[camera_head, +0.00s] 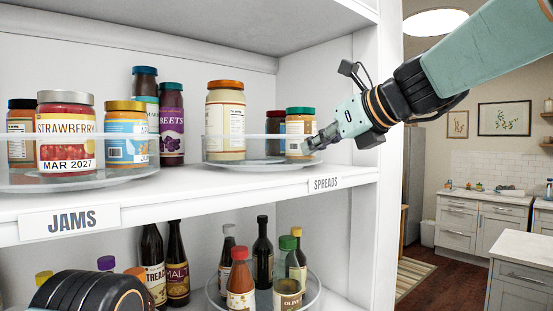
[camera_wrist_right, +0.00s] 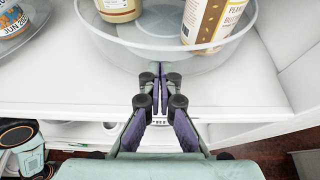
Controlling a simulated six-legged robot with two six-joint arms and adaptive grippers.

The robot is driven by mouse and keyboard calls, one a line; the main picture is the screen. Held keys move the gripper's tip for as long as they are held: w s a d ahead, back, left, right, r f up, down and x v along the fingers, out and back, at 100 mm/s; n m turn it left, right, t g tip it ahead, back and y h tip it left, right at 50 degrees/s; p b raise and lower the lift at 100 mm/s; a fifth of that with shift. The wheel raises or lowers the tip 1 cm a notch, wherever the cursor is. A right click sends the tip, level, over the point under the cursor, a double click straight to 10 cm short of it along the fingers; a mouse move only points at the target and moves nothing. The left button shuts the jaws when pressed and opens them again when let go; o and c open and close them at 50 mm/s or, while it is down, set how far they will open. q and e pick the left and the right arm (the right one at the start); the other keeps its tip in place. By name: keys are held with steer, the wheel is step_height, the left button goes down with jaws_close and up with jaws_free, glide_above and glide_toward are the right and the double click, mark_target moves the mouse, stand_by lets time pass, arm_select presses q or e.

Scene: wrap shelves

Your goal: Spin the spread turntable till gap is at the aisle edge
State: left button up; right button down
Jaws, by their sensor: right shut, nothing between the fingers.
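The spread turntable (camera_head: 238,163) is a round clear tray with a raised rim on the upper shelf, behind the SPREADS label (camera_head: 325,183). An open space shows between the cream jar and the other two. My right gripper (camera_head: 312,146) is shut and empty at the tray's front right. In the right wrist view its fingertips (camera_wrist_right: 160,72) are at the clear rim (camera_wrist_right: 118,47); contact is unclear. My left gripper is out of view.
The jam turntable (camera_head: 95,183) with several jars stands left on the same shelf. The cabinet's right side wall (camera_head: 388,150) is close to my right arm. A lower turntable (camera_head: 318,290) holds several bottles. The kitchen aisle lies open at right.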

steer(key=shift+s+r, duration=0.15)
steer(key=shift+s, duration=0.15)
steer(key=shift+w+d, duration=0.25)
steer(key=shift+w, duration=0.25)
steer(key=shift+w+d, duration=0.25)
steer(key=shift+w, duration=0.25)
steer(key=shift+w+d, duration=0.2)
steer(key=shift+w, duration=0.05)
steer(key=shift+s+a, duration=0.1)
steer(key=shift+s, duration=0.25)
steer(key=shift+w+d, duration=0.35)
steer(key=shift+w, duration=0.3)
steer(key=shift+w+d, duration=0.3)
steer(key=shift+w, duration=0.35)
steer(key=shift+s+a, duration=0.1)
steer(key=shift+s, duration=0.05)
